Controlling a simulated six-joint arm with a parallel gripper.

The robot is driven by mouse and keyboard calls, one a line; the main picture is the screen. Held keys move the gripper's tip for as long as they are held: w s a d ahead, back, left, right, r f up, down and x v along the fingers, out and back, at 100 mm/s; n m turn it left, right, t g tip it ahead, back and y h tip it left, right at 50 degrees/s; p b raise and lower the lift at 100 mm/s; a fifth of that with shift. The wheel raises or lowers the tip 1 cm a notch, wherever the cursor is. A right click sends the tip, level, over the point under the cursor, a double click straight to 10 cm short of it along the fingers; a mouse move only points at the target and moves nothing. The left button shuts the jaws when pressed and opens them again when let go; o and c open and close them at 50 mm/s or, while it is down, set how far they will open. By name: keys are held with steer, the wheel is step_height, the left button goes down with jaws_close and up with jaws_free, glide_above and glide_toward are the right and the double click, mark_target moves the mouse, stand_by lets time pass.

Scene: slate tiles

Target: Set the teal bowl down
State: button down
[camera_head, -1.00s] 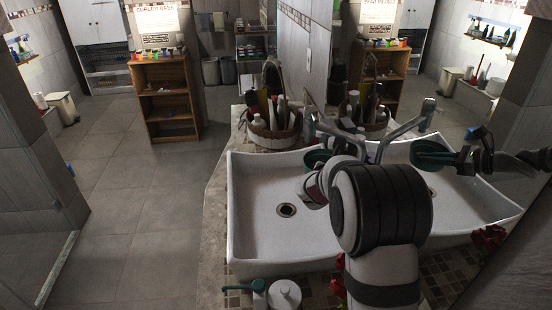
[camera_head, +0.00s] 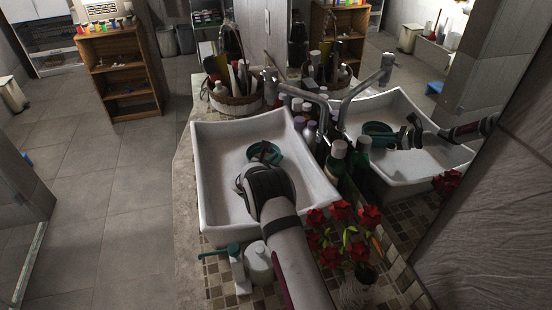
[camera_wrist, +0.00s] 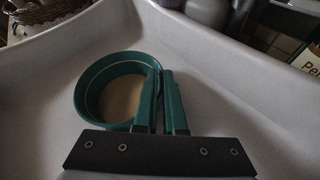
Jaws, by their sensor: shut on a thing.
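The teal bowl (camera_head: 272,156) is within the white sink (camera_head: 212,165), in its far part beyond my wrist. In the wrist view the bowl (camera_wrist: 84,92) is left of centre, opening up, with a tan inside. My gripper (camera_wrist: 161,75) is shut on the bowl's right wall, its two teal fingers close together. In the head view my arm covers part of the bowl, and the gripper (camera_head: 262,160) is mostly hidden behind the wrist. I cannot tell whether the bowl's underside touches the sink.
A tap (camera_head: 296,90) stands at the sink's right back corner. Bottles (camera_head: 336,160) and red flowers (camera_head: 343,228) crowd the right edge. A basket (camera_head: 236,100) stands behind. White dispensers (camera_head: 258,262) are at the front. A mirror at right reflects the sink and arm.

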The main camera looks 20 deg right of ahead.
steer(key=c, duration=1)
jaws_free()
steer(key=v, duration=1.2)
steer(key=s+d+r+m+g+h, duration=0.2)
steer(key=s+d+r+m+g, duration=0.1)
steer(key=s+d+r+m, duration=0.35)
steer(key=s+d+r+m+g+y, duration=0.1)
steer(key=s+r+m+g, duration=0.2)
steer(key=s+m, duration=0.45)
steer(key=s+d+r+m+g+y, duration=0.1)
steer(key=s+r+m+g, duration=0.3)
steer(key=s, duration=0.7)
steer(key=s+a+m+y, duration=0.3)
steer(key=s+a+m, duration=0.1)
steer(key=s+a, duration=0.1)
steer(key=s+a+f+m+y, duration=0.1)
steer(key=s+a+m+y, duration=0.2)
steer(key=s+a+m, duration=0.2)
steer(key=s+a+m+y, duration=0.4)
steer(key=s+a+m, duration=0.1)
steer(key=s, duration=0.4)
steer(key=shift+s+a+f+g, duration=0.2)
steer(key=shift+f+g, duration=0.1)
steer(key=shift+g, duration=0.1)
